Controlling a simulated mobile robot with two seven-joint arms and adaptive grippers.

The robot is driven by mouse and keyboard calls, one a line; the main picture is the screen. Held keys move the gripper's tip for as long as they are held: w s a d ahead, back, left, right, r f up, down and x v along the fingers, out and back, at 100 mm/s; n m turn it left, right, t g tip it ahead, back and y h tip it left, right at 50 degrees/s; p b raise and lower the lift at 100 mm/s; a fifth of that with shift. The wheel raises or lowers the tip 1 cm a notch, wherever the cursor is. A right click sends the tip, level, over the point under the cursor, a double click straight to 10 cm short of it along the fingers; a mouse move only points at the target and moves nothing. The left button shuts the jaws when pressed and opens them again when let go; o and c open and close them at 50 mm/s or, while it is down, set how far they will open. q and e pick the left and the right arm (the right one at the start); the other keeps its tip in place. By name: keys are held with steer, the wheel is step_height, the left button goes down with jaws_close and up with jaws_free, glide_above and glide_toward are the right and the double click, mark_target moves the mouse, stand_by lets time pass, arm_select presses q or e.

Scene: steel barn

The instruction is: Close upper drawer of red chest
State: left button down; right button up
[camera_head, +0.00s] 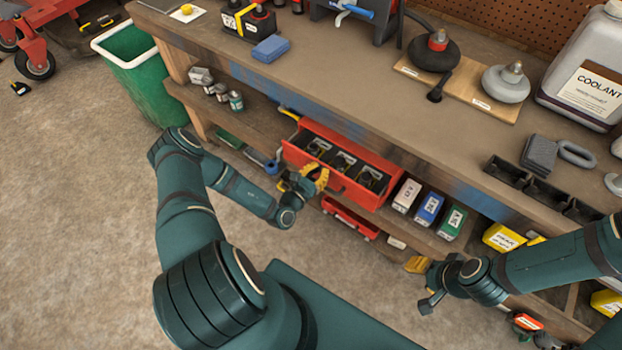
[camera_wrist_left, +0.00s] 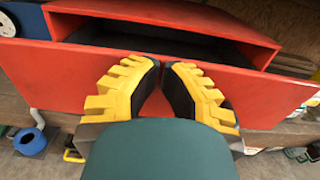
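The red chest (camera_head: 350,218) sits on the shelf under the workbench. Its upper drawer (camera_head: 338,182) is pulled out, with black compartments holding small labelled items visible inside. My left gripper (camera_head: 318,178) is at the drawer's front, left of its middle. In the left wrist view its yellow fingertips (camera_wrist_left: 162,64) are nearly together, with nothing seen between them, in front of the red drawer front (camera_wrist_left: 45,75). Whether they touch it I cannot tell. A dark opening shows above the front. My right gripper (camera_head: 428,285) is low at the right, away from the chest; its fingers are unclear.
Labelled boxes (camera_head: 428,208) stand right of the drawer on the shelf. Small cans (camera_head: 222,92) are at its left end. The workbench top (camera_head: 340,75) overhangs the chest. A green bin (camera_head: 145,75) stands at the left.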

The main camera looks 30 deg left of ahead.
mark_target(333, 160)
arm_select(q)
steer(key=w, duration=0.7)
steer(key=shift+w+d, duration=0.3)
steer(key=shift+w, duration=0.1)
steer(key=shift+w+r, duration=0.1)
steer(key=shift+w, duration=0.1)
arm_select(e)
steer(key=shift+s+f, duration=0.15)
steer(key=shift+s, duration=0.05)
arm_select(q)
steer(key=shift+w, duration=0.1)
